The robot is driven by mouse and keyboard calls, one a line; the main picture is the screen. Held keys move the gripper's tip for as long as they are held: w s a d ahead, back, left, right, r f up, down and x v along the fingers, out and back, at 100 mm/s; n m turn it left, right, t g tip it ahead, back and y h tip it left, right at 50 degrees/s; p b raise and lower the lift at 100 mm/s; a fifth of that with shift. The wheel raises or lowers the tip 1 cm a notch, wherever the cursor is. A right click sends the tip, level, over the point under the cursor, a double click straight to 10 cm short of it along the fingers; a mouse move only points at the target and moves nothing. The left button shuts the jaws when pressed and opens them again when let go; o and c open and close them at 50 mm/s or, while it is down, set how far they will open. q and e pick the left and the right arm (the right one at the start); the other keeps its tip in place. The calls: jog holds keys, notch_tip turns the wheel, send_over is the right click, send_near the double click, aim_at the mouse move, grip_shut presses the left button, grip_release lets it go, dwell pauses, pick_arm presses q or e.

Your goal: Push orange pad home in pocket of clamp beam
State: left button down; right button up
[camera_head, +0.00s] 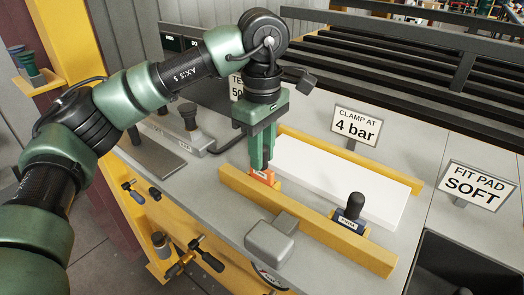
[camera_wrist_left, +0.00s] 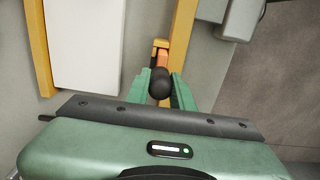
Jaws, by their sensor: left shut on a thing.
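The orange pad (camera_head: 263,177) stands at the inner side of the yellow clamp beam (camera_head: 310,222), near its far left end. My left gripper (camera_head: 262,160) points down over it, its green fingers shut on the pad's black knob. The left wrist view shows the round black knob (camera_wrist_left: 160,84) between the fingers, with the orange pad (camera_wrist_left: 162,58) just beyond it against the beam (camera_wrist_left: 183,28). The pocket is mostly hidden by the pad and fingers, so I cannot tell how deep the pad sits. My right gripper is not in view.
A white board (camera_head: 340,180) lies between the clamp beam and a second yellow rail (camera_head: 350,158). A blue pad with a black knob (camera_head: 350,213) sits at the beam's right part. A grey block (camera_head: 270,238) stands in front. Signs (camera_head: 356,127) stand behind and right (camera_head: 478,186).

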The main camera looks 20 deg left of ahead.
pick_arm(q)
jog(key=shift+f, duration=0.4)
jog(key=c, duration=1.1)
grip_release()
jog(key=shift+c, duration=0.2)
notch_tip(320, 180, up, 8)
jog(key=shift+f+b, duration=0.1)
jog(key=shift+b, duration=0.4)
